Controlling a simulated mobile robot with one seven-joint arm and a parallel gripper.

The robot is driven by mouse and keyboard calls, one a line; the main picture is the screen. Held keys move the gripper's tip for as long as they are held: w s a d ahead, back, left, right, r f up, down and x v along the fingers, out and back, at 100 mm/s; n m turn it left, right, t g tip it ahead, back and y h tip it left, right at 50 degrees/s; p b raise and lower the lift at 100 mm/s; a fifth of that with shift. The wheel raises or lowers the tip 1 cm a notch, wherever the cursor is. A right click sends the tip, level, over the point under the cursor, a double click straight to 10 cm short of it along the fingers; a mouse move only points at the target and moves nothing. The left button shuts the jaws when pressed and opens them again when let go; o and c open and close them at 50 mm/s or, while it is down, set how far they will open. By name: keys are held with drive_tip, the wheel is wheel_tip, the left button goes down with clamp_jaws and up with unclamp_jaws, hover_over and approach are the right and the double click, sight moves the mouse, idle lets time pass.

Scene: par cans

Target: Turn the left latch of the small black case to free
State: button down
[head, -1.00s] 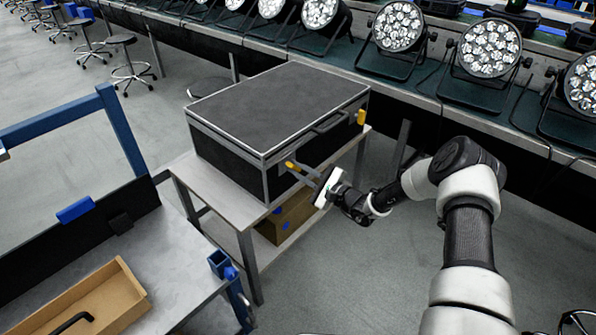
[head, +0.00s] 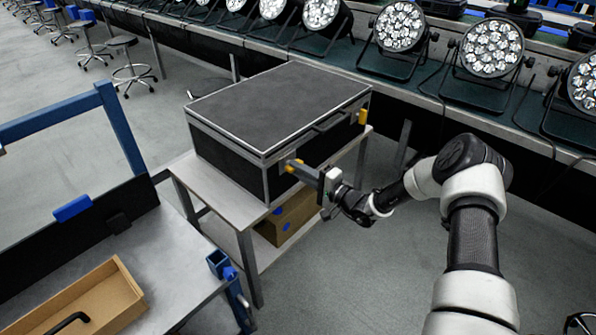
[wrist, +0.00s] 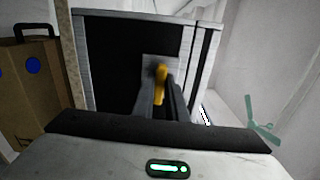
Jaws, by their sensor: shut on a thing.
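The small black case (head: 275,105) with pale metal edges sits closed on a small grey table. Its left yellow latch (head: 289,166) is on the front face near the left corner, partly hidden by my fingers. The right yellow latch (head: 362,117) is on the same face, farther right. My gripper (head: 297,168) reaches in from the right and is shut on the left latch. In the wrist view the left latch (wrist: 160,82) shows yellow between the dark fingers, against the black case front (wrist: 118,60). Its exact angle is hard to tell.
The small table (head: 230,212) has a lower shelf with a cardboard box (head: 292,218). A workbench with a wooden tray (head: 92,300) stands at front left. Several par cans (head: 490,48) line the bench behind. The floor right of the table is clear.

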drive_tip(key=shift+n, duration=0.3)
idle(0.4)
drive_tip(key=c, duration=1.8)
unclamp_jaws()
drive_tip(key=shift+o, duration=0.2)
drive_tip(key=p+v, duration=0.2)
drive_tip(key=v, duration=1.5)
drive_tip(key=shift+s+d, duration=0.2)
